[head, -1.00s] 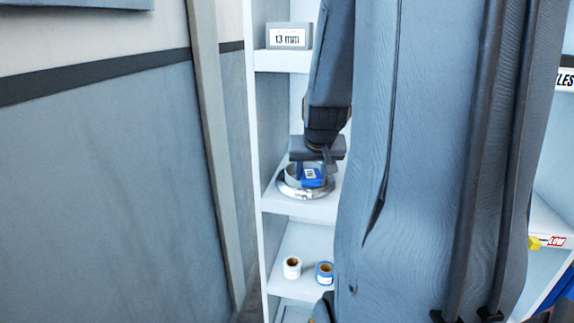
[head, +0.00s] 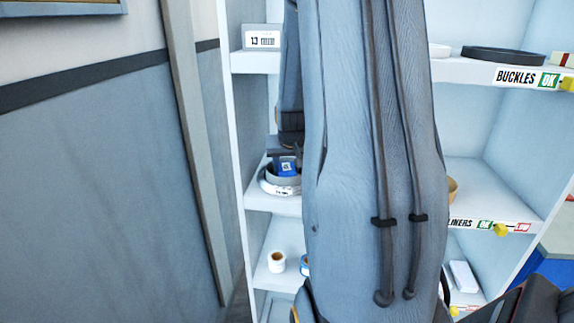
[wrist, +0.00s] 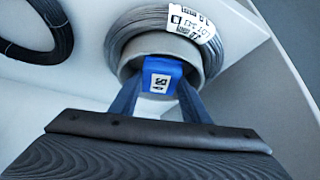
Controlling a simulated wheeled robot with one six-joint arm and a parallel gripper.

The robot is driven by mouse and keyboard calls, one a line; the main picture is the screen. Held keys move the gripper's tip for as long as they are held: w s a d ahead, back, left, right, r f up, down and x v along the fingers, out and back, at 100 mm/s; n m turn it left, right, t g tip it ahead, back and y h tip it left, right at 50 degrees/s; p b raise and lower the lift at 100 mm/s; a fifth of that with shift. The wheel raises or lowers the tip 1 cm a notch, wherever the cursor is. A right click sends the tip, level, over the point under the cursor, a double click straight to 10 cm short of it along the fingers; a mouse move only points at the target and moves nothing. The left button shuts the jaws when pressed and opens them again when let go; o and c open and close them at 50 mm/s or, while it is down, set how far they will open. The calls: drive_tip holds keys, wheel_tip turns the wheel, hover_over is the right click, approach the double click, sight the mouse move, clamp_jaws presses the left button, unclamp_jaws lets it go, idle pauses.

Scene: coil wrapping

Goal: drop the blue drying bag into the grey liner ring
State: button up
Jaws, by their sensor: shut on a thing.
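The blue drying bag (wrist: 162,82) is a small block with a white printed label. It also shows in the head view (head: 287,166). My gripper (wrist: 161,88) is shut on it, one finger on each side. The grey liner ring (wrist: 161,43) stands inside a silver wire coil (wrist: 122,35) with a white label. The bag overlaps the ring's opening in the wrist view; how deep it sits is unclear. In the head view, the ring (head: 270,178) and coil (head: 268,187) are on a white shelf, partly hidden by my arm.
A black coil (wrist: 68,35) lies left in the wrist view. A shelf below holds a white roll (head: 276,262) and a partly hidden blue roll (head: 304,265). A "13" box (head: 262,37) stands above.

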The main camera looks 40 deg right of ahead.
drive_tip(key=shift+f, duration=0.35)
drive_tip(key=shift+f, duration=0.25)
drive_tip(key=o, duration=1.1)
